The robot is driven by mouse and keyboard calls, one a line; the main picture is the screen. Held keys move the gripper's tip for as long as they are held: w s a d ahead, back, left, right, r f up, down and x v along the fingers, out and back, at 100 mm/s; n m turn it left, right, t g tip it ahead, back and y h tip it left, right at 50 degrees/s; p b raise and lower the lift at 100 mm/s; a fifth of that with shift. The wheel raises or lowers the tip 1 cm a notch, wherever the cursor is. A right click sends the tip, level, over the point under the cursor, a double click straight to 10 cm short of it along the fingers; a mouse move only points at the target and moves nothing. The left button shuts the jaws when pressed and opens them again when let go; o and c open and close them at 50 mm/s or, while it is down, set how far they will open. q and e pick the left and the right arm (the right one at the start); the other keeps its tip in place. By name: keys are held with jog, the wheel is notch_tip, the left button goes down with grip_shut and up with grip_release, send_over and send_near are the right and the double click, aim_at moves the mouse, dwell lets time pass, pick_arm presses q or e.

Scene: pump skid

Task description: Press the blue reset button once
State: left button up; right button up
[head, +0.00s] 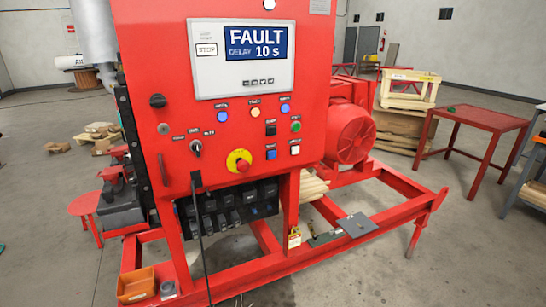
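The red control panel (225,180) stands upright in front of me in the head view. Its screen (255,47) reads FAULT, DELAY 10 s. A square blue button (271,155) sits low on the panel, right of the yellow-ringed red emergency stop (239,161). Two round blue pieces, one at left (222,116) and one at right (285,108), sit just under the screen; I cannot tell whether they are lamps or buttons. The labels are too small to read, so none names the reset. Neither of my grippers is in view.
Beside the square blue button are a white button (295,150), a black one (270,129) and a green one (296,126). A black selector (196,147) is at left. A dark cable (202,235) hangs in front. The skid frame (400,213) juts out right; a red table (475,118) stands beyond.

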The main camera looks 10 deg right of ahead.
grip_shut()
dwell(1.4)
